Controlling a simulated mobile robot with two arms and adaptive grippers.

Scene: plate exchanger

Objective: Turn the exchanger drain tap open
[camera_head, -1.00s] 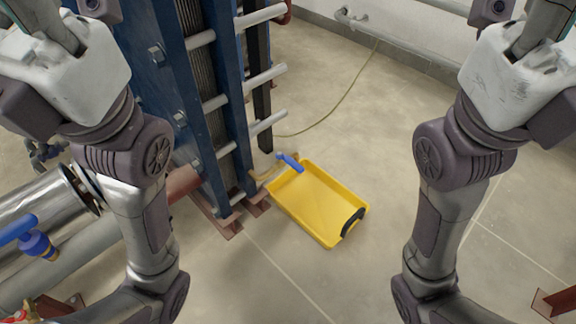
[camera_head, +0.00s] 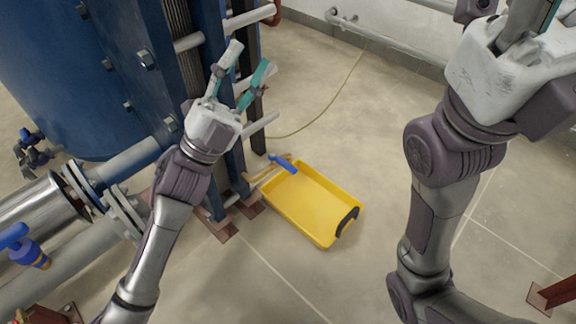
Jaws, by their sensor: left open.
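The drain tap with a blue lever (camera_head: 283,164) sits low at the foot of the blue plate exchanger (camera_head: 237,165), at the back left corner of the yellow tray. A brass-coloured pipe shows beside the lever. My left gripper (camera_head: 250,62) is open and empty, in front of the exchanger frame in the picture and above the tap, apart from the lever. Its fingers point up and away. My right gripper (camera_head: 540,25) is at the upper right, cut by the picture edge; its fingers do not show clearly.
The yellow tray (camera_head: 318,242) with a black handle lies on the floor below the tap. Large pipes and another blue-handled valve (camera_head: 30,250) are at the left. A thin hose (camera_head: 330,100) runs across the floor to the wall pipe.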

